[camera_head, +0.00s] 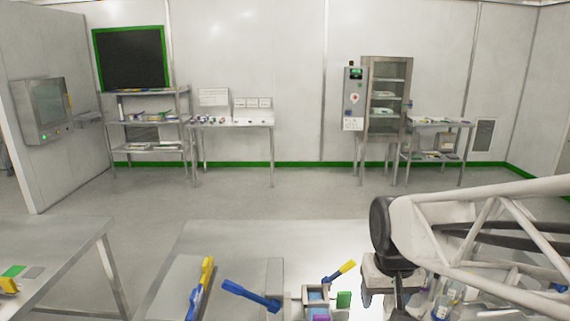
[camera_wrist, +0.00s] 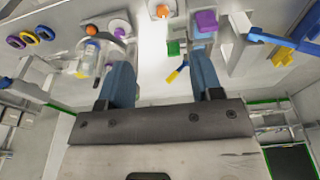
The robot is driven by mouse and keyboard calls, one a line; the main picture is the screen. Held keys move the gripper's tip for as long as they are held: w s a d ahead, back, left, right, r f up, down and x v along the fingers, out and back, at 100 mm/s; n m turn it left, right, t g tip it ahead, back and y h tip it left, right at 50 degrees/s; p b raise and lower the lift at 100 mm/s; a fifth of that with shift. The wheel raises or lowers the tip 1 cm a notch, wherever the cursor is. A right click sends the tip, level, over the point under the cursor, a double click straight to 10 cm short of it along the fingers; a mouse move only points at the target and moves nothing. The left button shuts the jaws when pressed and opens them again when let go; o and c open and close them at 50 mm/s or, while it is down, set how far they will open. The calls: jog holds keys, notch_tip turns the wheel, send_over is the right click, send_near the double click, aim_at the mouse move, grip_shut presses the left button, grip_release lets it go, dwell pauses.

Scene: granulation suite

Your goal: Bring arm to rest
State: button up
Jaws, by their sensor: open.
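My arm (camera_head: 480,225) reaches in from the right in the head view, over the right part of the near steel table (camera_head: 215,240). Its wrist end (camera_head: 388,275) points down there, and the fingertips are hard to make out. In the wrist view, my gripper (camera_wrist: 162,68) shows two blue-grey fingers held wide apart. Nothing is between them. A green block (camera_wrist: 173,47) and a purple block (camera_wrist: 206,21) show beyond the fingers, apart from them as far as I can tell.
A blue-handled tool (camera_head: 250,295), a blue and yellow tool (camera_head: 201,288), a yellow-handled piece (camera_head: 341,271) and a green block (camera_head: 343,299) are on the near table. A bottle (camera_head: 445,302) stands under my arm. Open floor (camera_head: 300,200) separates this table from the back shelves (camera_head: 150,122).

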jog(key=s+r, duration=0.2)
jog(key=s, duration=0.8)
jog(key=shift+s+t, duration=0.25)
jog(key=shift+t, duration=0.05)
